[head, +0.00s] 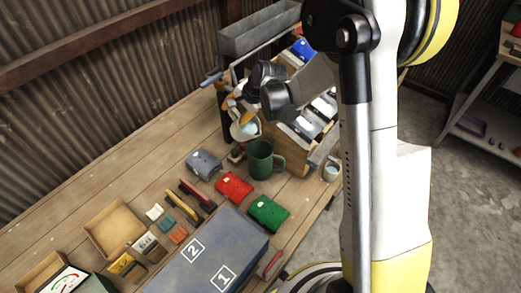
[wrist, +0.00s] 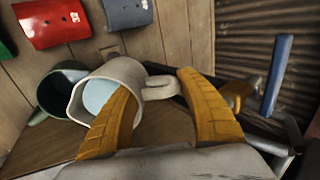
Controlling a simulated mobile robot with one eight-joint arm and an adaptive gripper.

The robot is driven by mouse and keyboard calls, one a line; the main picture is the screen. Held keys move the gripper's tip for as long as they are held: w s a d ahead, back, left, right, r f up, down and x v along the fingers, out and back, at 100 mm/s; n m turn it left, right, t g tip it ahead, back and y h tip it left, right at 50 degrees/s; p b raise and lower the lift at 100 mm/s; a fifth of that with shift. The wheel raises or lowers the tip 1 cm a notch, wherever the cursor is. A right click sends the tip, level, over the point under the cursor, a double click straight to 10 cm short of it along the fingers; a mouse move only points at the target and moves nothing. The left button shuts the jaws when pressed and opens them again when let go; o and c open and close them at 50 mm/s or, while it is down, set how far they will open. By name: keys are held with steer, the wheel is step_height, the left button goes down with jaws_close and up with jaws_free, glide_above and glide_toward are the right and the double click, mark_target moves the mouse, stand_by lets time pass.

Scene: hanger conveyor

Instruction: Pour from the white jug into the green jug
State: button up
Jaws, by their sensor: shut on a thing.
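The white jug (head: 238,133) is beside the green jug (head: 262,162), up and left of it in the head view. Pale blue contents show inside the white jug, also in the wrist view (wrist: 128,72). My gripper (head: 238,101) has orange fingers and is shut on the white jug at its handle side (wrist: 160,90). The white jug's spout points left, close to the green jug's mouth (wrist: 50,92) in the wrist view. The green jug stands upright on the wooden bench, its inside dark. I see no stream between them, and cannot tell the exact tilt.
Red (head: 234,187), green (head: 268,212) and grey-blue (head: 203,163) bins lie near the green jug. A small cup (head: 331,169) with pale blue contents is at its right. A wooden rack (head: 291,153) stands behind. The bench's left side (head: 110,165) is clear.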

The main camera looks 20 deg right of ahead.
steer(key=shift+r+t, duration=0.2)
steer(key=shift+t, duration=0.1)
steer(key=shift+s+d+r+t+y+b, duration=0.2)
steer(key=shift+t+y+b, duration=0.3)
steer(key=shift+b, duration=0.35)
steer(key=shift+s+d+r+t+y+b, duration=0.2)
steer(key=shift+t+y+b, duration=0.25)
steer(key=shift+b, duration=0.4)
steer(key=shift+s+d+r+t+y+b, duration=0.1)
steer(key=shift+s+t+y+b, duration=0.2)
steer(key=shift+b, duration=0.35)
steer(key=shift+s+d+f+t+y+b, duration=0.15)
steer(key=shift+t+b, duration=0.25)
steer(key=shift+b, duration=0.2)
steer(key=shift+s+d+r+t+y+b, duration=0.1)
steer(key=shift+r+t+y+b, duration=0.2)
steer(key=shift+b, duration=0.35)
stand_by(0.8)
steer(key=shift+s+d+f+t+y+b, duration=0.15)
steer(key=shift+s+d+t+y+b, duration=0.3)
steer(key=shift+b, duration=0.75)
steer(key=shift+s+f+t+y+b, duration=0.1)
steer(key=shift+s+t+b, duration=0.1)
steer(key=shift+t+b, duration=0.7)
stand_by(1.2)
